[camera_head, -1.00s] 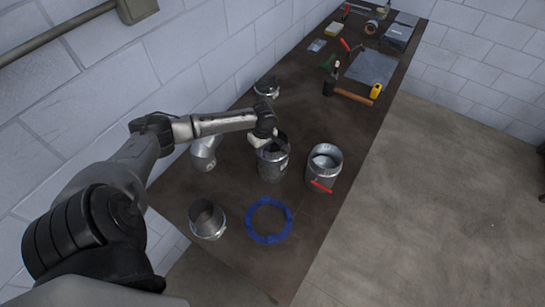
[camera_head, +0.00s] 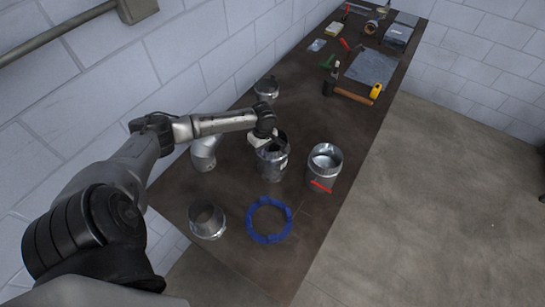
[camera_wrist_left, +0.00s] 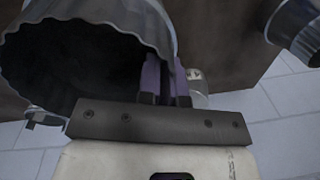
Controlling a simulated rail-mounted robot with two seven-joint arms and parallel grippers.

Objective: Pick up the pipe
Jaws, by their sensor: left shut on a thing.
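The pipe (camera_head: 271,164) is a grey metal cylinder with an open top, standing roughly upright over the dark workbench in the head view. I cannot tell whether its base touches the bench. My left gripper (camera_head: 269,143) is at its upper rim and is shut on the wall. In the left wrist view, the pipe's wide, wavy-edged opening (camera_wrist_left: 75,62) fills the upper left. The purple-grey fingers (camera_wrist_left: 166,80) pinch its right edge. The gripper and wrist hide part of the rim in the head view. My right gripper is not in view.
A metal can with a red handle (camera_head: 324,168) stands close right of the pipe. A metal elbow (camera_head: 204,152) is left, a short collar (camera_head: 207,220) and a blue ring (camera_head: 251,231) are nearer. Tools, including a hammer (camera_head: 353,96), lie farther back. The wall borders the bench's left side.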

